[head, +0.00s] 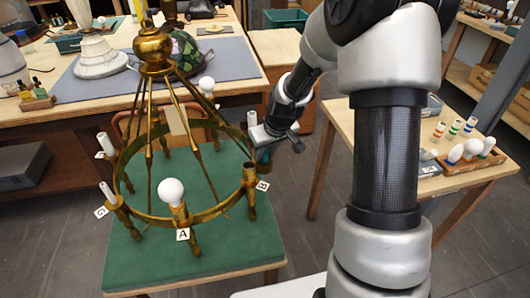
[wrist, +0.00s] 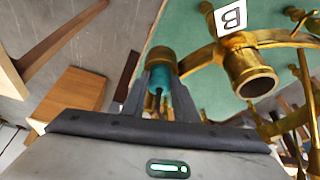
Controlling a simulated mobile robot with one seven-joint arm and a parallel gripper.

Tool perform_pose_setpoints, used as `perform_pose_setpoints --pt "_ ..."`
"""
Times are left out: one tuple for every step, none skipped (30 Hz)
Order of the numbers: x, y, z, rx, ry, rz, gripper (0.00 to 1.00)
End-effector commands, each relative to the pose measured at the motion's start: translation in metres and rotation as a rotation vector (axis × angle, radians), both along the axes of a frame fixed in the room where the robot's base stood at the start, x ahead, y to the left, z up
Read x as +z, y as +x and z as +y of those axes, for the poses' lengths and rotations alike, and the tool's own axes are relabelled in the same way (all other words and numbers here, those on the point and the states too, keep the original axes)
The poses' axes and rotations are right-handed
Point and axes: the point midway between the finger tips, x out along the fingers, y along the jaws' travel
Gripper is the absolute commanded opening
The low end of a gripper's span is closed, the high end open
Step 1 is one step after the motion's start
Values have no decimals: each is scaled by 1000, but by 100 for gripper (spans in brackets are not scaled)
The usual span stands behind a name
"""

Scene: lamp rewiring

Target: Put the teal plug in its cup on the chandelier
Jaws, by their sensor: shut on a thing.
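My gripper (head: 275,140) is shut on the teal plug (wrist: 160,80), which sits between its two fingers in the wrist view. In the head view a dark teal bit of the plug (head: 264,158) shows below the gripper, just right of the cup marked B. The brass chandelier (head: 153,222) stands on a green-topped table. Its cup at B (head: 249,170) is open at the top, and it shows as a hollow brass tube in the wrist view (wrist: 253,78). A brass piece (wrist: 160,56) lies just beyond the plug; whether they touch I cannot tell.
A round bulb (head: 171,190) stands at mark A, and white candle sleeves (head: 107,192) stand at the left. The chandelier's rods rise beside my gripper. A side table (head: 385,150) with bulbs and coloured plugs stands at the right. A workbench (head: 90,115) is behind.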

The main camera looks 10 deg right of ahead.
Motion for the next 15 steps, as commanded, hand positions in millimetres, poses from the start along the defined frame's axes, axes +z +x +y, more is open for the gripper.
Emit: perform_pose_setpoints --pt "-1 0 0 0 0 -1 5" --pt "-1 0 0 0 0 -1 5" --pt "-1 0 0 0 0 -1 5" --pt "0 0 0 0 0 -1 5" --pt "0 0 0 0 0 -1 5" --pt "0 0 0 0 0 -1 5" --pt "0 0 0 0 0 -1 5" --pt "0 0 0 0 0 -1 30" --pt "0 0 0 0 0 -1 37" --pt "0 0 0 0 0 -1 42" --pt "0 0 0 0 0 -1 47" --pt "0 0 0 0 0 -1 48" --pt "0 0 0 0 0 -1 48" --pt "-1 0 0 0 0 -1 48" --pt "-1 0 0 0 0 -1 48"
